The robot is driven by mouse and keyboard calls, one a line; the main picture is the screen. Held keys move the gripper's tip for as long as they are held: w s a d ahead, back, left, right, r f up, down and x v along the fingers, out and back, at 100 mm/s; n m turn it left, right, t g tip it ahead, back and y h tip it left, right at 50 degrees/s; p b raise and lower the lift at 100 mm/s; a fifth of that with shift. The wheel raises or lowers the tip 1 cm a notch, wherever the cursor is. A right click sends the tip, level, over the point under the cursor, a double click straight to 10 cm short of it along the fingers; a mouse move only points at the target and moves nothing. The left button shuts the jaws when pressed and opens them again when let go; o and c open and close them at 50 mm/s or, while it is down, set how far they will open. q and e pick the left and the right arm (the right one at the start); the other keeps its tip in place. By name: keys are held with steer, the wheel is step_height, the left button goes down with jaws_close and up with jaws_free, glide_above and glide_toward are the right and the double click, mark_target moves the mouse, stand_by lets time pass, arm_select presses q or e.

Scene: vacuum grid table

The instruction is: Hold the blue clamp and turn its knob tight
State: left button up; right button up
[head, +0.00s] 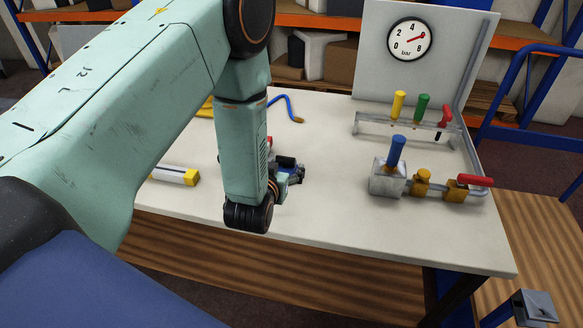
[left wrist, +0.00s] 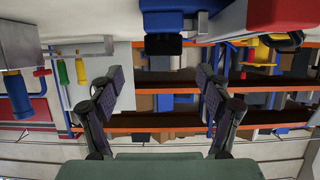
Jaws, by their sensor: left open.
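The blue clamp (head: 284,182) lies on the white table just right of my left wrist in the head view, partly hidden by my arm. It looks blue with dark parts. In the left wrist view, which looks upside down, a blue body (left wrist: 175,18) with a black knob-like end shows at the top centre; I take it for the clamp. My left gripper (left wrist: 160,80) is open and empty, its two dark fingers spread below that body in the picture. In the head view its fingers cannot be clearly made out. My right gripper is not in view.
A valve block with a blue handle (head: 396,151) and red lever (head: 475,181) stands right. Behind it are yellow and green handles (head: 422,106) and a gauge panel (head: 455,50). A yellow-ended block (head: 178,175) lies left, a blue hook (head: 286,106) behind. The table's front right is clear.

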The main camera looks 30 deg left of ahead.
mark_target(285, 159)
arm_select(q)
steer(key=shift+w, duration=0.35)
steer(key=x, duration=0.3)
steer(key=a+x, duration=0.1)
steer(key=x, duration=0.2)
steer(key=shift+s+f, duration=0.15)
steer(key=shift+s, duration=0.15)
steer(key=shift+w, duration=0.3)
steer(key=shift+d, duration=0.2)
steer(key=shift+w+a+f, duration=0.1)
steer(key=shift+w+a, duration=0.1)
steer(key=shift+w, duration=0.1)
steer(key=shift+c, duration=1.3)
steer(key=shift+d, duration=0.15)
steer(key=c, duration=0.7)
jaws_close()
